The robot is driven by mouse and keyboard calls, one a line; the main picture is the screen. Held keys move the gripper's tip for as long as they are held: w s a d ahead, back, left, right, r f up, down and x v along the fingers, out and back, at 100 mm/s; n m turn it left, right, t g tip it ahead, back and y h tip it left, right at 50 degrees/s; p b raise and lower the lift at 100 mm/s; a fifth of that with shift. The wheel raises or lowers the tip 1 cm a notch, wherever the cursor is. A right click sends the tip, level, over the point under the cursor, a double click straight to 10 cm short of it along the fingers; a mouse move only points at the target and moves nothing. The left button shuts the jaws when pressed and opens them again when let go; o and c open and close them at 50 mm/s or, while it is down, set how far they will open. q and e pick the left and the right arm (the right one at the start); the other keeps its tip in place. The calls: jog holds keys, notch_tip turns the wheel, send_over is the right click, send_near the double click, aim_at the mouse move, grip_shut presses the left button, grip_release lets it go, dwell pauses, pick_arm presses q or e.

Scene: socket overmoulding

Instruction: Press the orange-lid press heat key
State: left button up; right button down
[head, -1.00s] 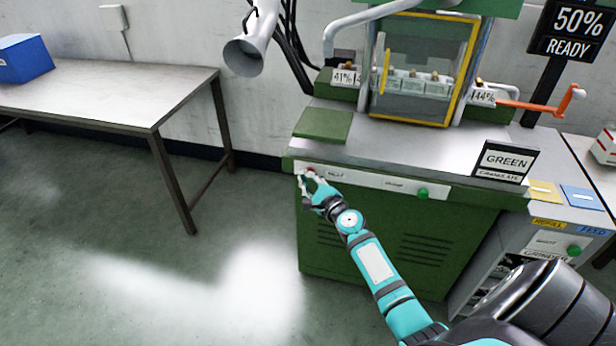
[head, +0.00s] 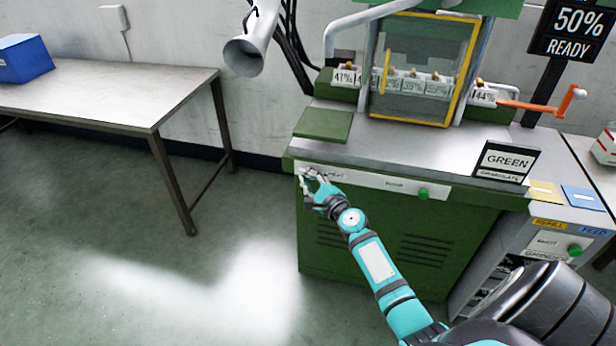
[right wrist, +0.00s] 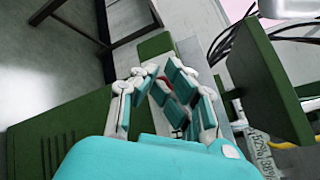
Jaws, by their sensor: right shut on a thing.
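The press (head: 400,235) is a green cabinet with a steel top, a yellow-framed clear guard (head: 425,68) and an orange lever (head: 535,105); I see no clearly orange lid. A white key strip (head: 365,180) runs along its front edge, with small lettering too blurred to read surely. My right gripper (head: 305,177) is at the strip's left end, its fingers closed about a small red key. The key shows as a bit of red (right wrist: 163,80) between the fingers in the right wrist view and is mostly hidden in the head view. My left gripper is not in view.
A green round button (head: 423,193) is at the strip's right. A GREEN granulate sign (head: 505,161) and a 50% READY display (head: 572,32) stand at the right. A steel table (head: 110,90) with a blue bin (head: 25,60) is at the left. Floor between is clear.

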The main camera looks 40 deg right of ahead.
jog(key=shift+s, duration=0.1)
jog(key=s+a+p, duration=0.1)
jog(key=s+a, duration=0.2)
jog(key=a, duration=0.1)
jog(key=shift+s+a+p, duration=0.3)
jog(key=shift+s+a, duration=0.1)
jog(key=shift+f, duration=0.1)
